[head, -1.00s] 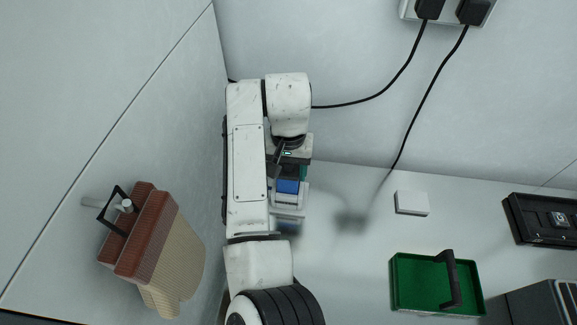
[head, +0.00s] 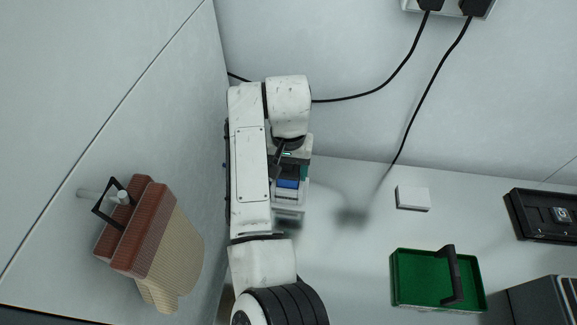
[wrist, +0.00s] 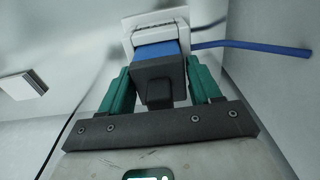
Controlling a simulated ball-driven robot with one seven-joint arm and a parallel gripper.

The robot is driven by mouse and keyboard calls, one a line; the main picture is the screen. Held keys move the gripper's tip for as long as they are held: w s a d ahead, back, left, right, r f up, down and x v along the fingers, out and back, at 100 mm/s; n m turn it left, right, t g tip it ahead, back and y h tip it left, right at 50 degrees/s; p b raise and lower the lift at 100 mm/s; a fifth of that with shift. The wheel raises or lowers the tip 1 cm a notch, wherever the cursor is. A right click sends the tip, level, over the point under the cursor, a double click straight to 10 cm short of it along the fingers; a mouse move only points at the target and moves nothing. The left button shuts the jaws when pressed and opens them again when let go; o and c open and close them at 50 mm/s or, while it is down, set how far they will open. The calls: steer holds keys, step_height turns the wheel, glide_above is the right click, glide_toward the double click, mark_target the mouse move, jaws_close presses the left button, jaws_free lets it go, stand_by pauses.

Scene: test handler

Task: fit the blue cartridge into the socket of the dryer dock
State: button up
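In the wrist view my gripper (wrist: 158,66) has its teal fingers on both sides of the dark end block of the blue cartridge (wrist: 156,50), shut on it. The cartridge's blue body runs from this block toward the white dryer dock (wrist: 130,26). It lines up with the dock's opening and looks at least partly inside; the depth is hard to tell. In the head view the blue of the cartridge (head: 288,184) shows just right of my arm, above the pale dock (head: 290,200). My arm hides most of the gripper there.
A blue hose (wrist: 252,46) sticks out right of the dock. A white box (head: 412,198), a green tray (head: 398,284) with a black handle and a black case (head: 515,218) stand to the right. Black cables hang behind.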

steer(key=o, duration=0.4)
steer(key=shift+r, duration=0.1)
step_height(320, 180, up, 11)
steer(key=shift+f, duration=0.15)
steer(key=shift+s+f, duration=0.1)
stand_by(1.1)
